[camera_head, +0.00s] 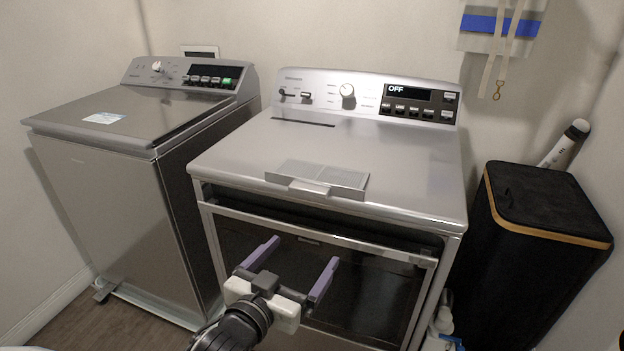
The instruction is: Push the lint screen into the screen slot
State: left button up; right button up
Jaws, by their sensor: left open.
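The lint screen (345,178), a flat grey panel with a lighter handle at its front, lies on the dryer's top near the front edge. It is outside the slot. The screen slot (303,122) shows as a thin dark line at the back left of the dryer top, just below the control panel. My left gripper (305,250) is open and empty, its two purple fingers spread apart. In the picture it is below the lint screen, in front of the dryer's dark front, and does not touch the screen. My right gripper is not in view.
The dryer (400,170) has a control panel (365,97) reading OFF. A washer (110,110) with a closed lid stands at the left. A black hamper (540,200) stands at the right. The dryer top between screen and slot is clear.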

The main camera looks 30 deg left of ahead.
pick_arm(q)
jog(key=n+t+y, duration=0.1)
jog(key=t, duration=0.1)
send_near(307, 192)
jog(key=shift+g+y, duration=0.3)
jog(key=shift+y, duration=0.1)
jog(key=shift+d+p+x, duration=0.2)
jog(key=shift+p+x, duration=0.2)
jog(key=shift+x, duration=4.3)
jog(key=shift+r, duration=0.15)
jog(key=c, duration=1.2)
